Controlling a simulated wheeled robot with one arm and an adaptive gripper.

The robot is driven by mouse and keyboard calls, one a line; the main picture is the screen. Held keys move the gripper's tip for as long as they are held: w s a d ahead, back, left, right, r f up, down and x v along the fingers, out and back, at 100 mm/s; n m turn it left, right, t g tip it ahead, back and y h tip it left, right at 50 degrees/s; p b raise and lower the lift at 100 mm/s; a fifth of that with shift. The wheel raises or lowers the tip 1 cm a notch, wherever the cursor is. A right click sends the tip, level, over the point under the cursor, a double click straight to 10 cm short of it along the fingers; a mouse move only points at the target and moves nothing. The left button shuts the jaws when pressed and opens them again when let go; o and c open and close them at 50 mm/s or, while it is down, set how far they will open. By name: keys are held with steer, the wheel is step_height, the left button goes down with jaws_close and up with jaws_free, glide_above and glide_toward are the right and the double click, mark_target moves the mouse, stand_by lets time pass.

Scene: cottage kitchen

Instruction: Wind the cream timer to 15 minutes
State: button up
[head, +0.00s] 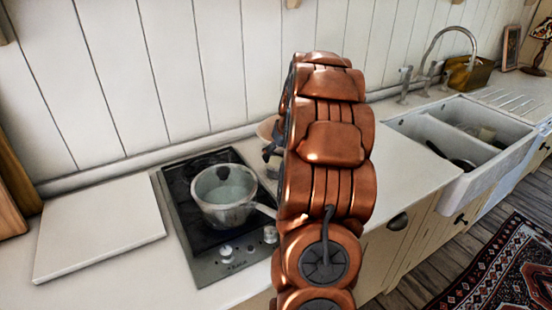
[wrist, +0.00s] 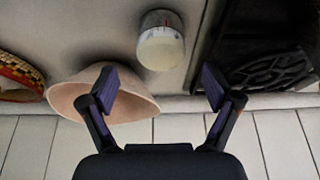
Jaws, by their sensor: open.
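The cream timer (wrist: 161,48) shows in the wrist view as a small round cream piece with a grey, shiny band. It stands on the pale counter between the bowl and the hob. Its markings are too small to read. My gripper (wrist: 160,88) is open and empty, with its two dark fingers spread to either side, and the timer appears beyond the gap between them.
A pinkish-beige bowl (wrist: 130,102) sits close by the left finger, partly behind it. A patterned basket (wrist: 18,78) is farther left. The black hob (head: 184,190) carries a lidded pot (head: 222,195). A white board (head: 98,228) lies left; the sink (head: 480,170) is right.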

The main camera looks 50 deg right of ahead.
mark_target(276, 161)
steer(key=shift+p+x, duration=0.55)
steer(key=shift+x, duration=1.55)
steer(key=c, duration=1.1)
steer(key=shift+b, duration=0.35)
steer(key=shift+c, duration=0.2)
steer(key=shift+a+r+m, duration=0.1)
steer(key=shift+m, duration=0.5)
steer(key=o, duration=1.1)
steer(key=shift+o, duration=0.2)
